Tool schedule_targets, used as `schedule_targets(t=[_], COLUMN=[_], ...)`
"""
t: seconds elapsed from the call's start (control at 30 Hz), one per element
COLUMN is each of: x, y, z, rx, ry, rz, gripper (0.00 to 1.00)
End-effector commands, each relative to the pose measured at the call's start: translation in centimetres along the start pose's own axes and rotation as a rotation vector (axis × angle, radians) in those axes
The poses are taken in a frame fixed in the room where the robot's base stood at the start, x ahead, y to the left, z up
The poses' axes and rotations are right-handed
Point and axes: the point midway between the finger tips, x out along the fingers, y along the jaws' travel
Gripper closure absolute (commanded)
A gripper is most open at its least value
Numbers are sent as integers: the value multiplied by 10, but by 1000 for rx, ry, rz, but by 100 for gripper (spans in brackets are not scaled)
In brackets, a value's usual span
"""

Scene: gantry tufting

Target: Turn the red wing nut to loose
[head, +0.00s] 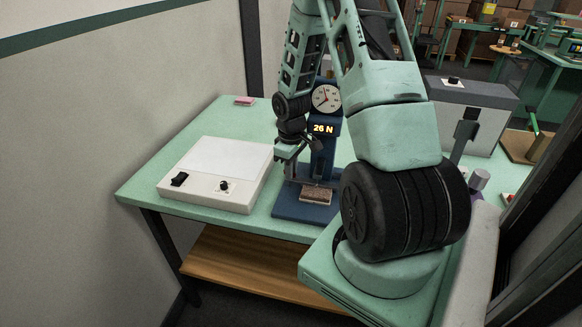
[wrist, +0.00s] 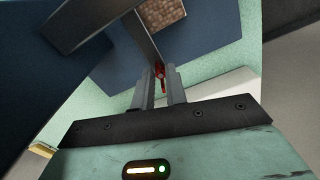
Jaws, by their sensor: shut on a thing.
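The red wing nut (wrist: 159,73) shows between my fingertips in the wrist view, at the edge of a dark metal part of the blue test stand. My gripper (wrist: 160,88) is shut on it, one grey finger on each side, so only a small part of the nut shows. In the head view my gripper (head: 291,150) is at the left side of the blue stand (head: 321,160), below the dial gauge (head: 326,98) and a display reading 26 N (head: 323,128). The nut cannot be made out there.
A brown tufted sample (head: 316,194) lies on the stand's blue base (head: 292,207). A white box with a switch and knob (head: 206,195) stands close on the left of the green table (head: 143,190). A grey box (head: 470,105) is behind right. The table's back left is mostly free.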

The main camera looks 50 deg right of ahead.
Motion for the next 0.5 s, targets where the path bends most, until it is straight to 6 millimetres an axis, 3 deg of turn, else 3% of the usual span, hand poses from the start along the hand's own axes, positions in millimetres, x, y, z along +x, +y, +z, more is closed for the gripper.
schedule_targets(t=[0.5], x=[1], y=[0], z=[0], rx=[-43], ry=[-1], rz=[-1], gripper=[100])
